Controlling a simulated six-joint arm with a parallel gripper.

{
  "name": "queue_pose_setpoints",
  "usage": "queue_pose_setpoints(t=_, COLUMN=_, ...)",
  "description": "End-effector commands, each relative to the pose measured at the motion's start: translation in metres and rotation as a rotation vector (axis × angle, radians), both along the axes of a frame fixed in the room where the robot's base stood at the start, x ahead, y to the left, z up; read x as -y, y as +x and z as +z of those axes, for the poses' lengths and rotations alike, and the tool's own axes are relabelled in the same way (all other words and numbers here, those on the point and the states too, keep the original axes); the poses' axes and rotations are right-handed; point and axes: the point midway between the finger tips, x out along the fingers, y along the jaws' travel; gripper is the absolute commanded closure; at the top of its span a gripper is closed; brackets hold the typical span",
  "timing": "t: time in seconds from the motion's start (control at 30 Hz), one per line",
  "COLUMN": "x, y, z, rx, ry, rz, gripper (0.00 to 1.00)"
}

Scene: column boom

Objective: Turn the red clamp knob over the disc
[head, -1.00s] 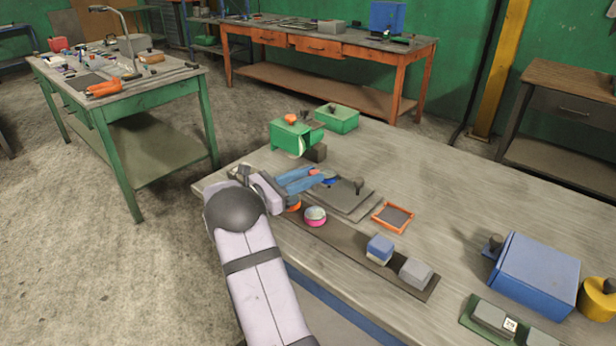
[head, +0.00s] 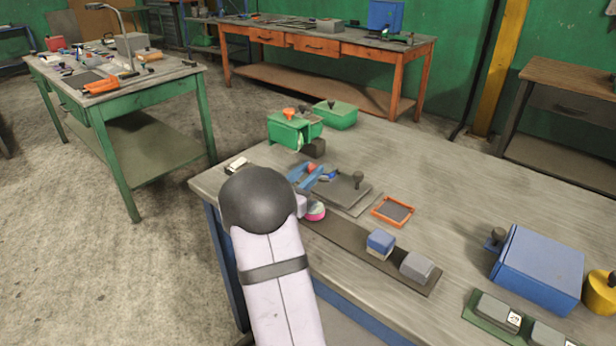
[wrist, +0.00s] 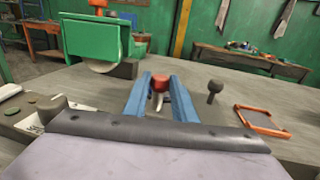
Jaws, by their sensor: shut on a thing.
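The red clamp knob (wrist: 160,84) stands between the two blue fingers of my gripper (wrist: 156,90) in the wrist view, near their tips. My gripper (head: 306,172) is shut on the knob, and its blue fingers also show in the head view, with the red knob (head: 311,168) at their tips. The disc under the knob is mostly hidden by the fingers; I cannot make out its outline. A grey plate (head: 335,195) with a dark upright knob (head: 358,180) lies just right of the fingers.
A green machine (head: 290,130) with an orange knob and a green box (head: 337,114) stand behind my gripper. An orange-framed tray (head: 394,211) lies to the right. A dark strip (head: 335,237) holds several small blocks. A blue box (head: 535,268) stands far right.

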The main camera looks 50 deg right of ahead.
Motion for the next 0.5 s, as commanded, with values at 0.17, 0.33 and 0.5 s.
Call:
queue_pose_setpoints(t=0.17, x=0.0004, y=-0.0022, z=-0.0019, rx=0.000, ry=-0.001, rz=0.068, gripper=0.98)
queue_pose_setpoints(t=0.33, x=0.0005, y=-0.0025, z=-0.0006, rx=0.001, ry=-0.001, rz=0.096, gripper=0.98)
queue_pose_setpoints(t=0.5, x=0.0005, y=-0.0022, z=0.0001, rx=0.000, ry=-0.001, rz=0.101, gripper=0.98)
